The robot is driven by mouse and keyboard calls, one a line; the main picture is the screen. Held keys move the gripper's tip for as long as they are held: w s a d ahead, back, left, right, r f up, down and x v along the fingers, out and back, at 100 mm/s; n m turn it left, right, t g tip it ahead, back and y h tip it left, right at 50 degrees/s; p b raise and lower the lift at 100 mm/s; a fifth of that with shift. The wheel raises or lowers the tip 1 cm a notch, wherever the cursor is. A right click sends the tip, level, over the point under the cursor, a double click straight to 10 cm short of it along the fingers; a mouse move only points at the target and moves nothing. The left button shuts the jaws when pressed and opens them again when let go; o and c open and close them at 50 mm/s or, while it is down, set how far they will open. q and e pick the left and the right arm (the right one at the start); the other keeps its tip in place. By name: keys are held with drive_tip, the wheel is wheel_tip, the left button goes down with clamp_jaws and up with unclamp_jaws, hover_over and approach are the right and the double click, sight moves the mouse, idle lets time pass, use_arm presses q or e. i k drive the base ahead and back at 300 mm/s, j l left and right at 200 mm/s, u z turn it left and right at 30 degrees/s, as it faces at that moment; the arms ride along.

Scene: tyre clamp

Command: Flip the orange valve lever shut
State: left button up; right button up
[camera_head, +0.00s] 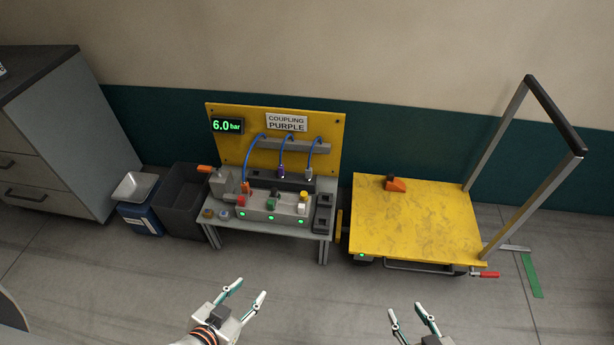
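The orange valve lever (205,169) sticks out to the left from a grey valve block (222,184) at the left end of a small grey bench (310,231). It lies roughly level. My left gripper (250,289) is open and empty, in front of the bench and well apart from the lever. My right gripper (406,309) is open and empty at the bottom of the picture, in front of the yellow cart (420,235).
A yellow panel (226,150) behind the bench reads 6.0 bar and COUPLING PURPLE. Blue hoses (246,160) hang to a fixture (268,205) with green lights. A dark bin (183,205) and a blue-sided scale (141,217) stand left. An orange wedge (397,185) is on the cart.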

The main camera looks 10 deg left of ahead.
sight(201, 168)
drive_tip(key=i+j, duration=0.15)
drive_tip(key=j, duration=0.2)
drive_tip(key=i+j, duration=0.1)
drive_tip(key=j, duration=0.25)
drive_tip(key=i+j, duration=0.15)
drive_tip(key=j, duration=0.25)
drive_tip(key=i+j, duration=0.1)
drive_tip(key=j, duration=0.25)
drive_tip(key=i+j, duration=0.15)
drive_tip(key=j, duration=0.2)
drive_tip(key=i+j, duration=0.1)
drive_tip(key=j, duration=0.25)
drive_tip(key=i+j, duration=0.15)
drive_tip(key=j, duration=0.25)
